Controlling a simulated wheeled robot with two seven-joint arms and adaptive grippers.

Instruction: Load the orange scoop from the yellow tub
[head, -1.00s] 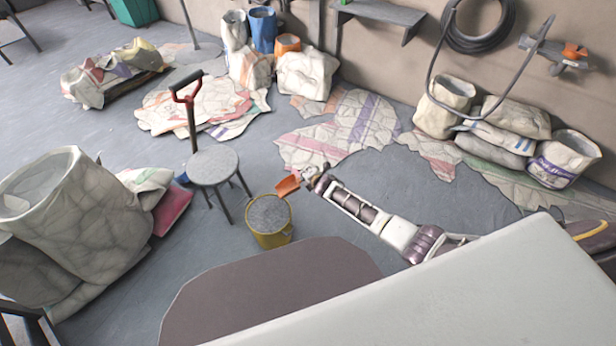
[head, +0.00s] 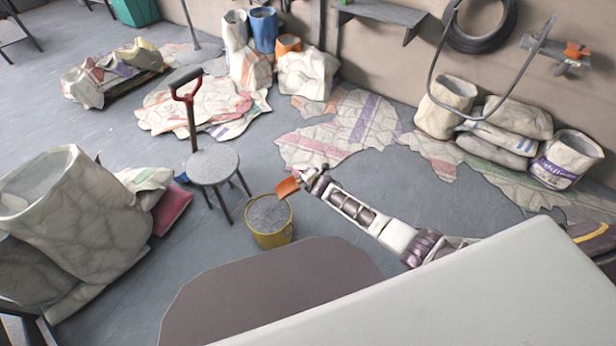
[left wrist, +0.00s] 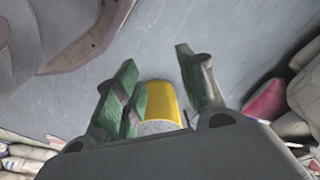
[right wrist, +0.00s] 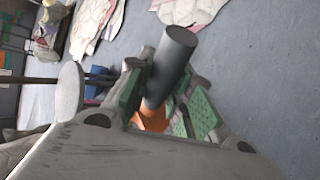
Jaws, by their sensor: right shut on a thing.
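The yellow tub (head: 271,238) stands upright on the floor, with grey powder (head: 268,213) near its rim. My right gripper (head: 311,179) is shut on the scoop's grey handle (right wrist: 172,66). The orange scoop (head: 287,187) is just beyond the tub's far right rim in the head view; I cannot tell its exact height. Its orange part (right wrist: 151,118) is mostly hidden by the fingers in the right wrist view, and whether it holds powder is unclear. My left gripper (left wrist: 157,63) is open and empty, with the tub (left wrist: 160,103) visible between and beyond its fingers.
A round grey stool (head: 213,167) stands close left of the tub, a red-handled shovel (head: 188,108) behind it. A large white sack (head: 60,210) is at the left. Flat sacks (head: 345,130) lie behind. Bare floor lies right of the tub.

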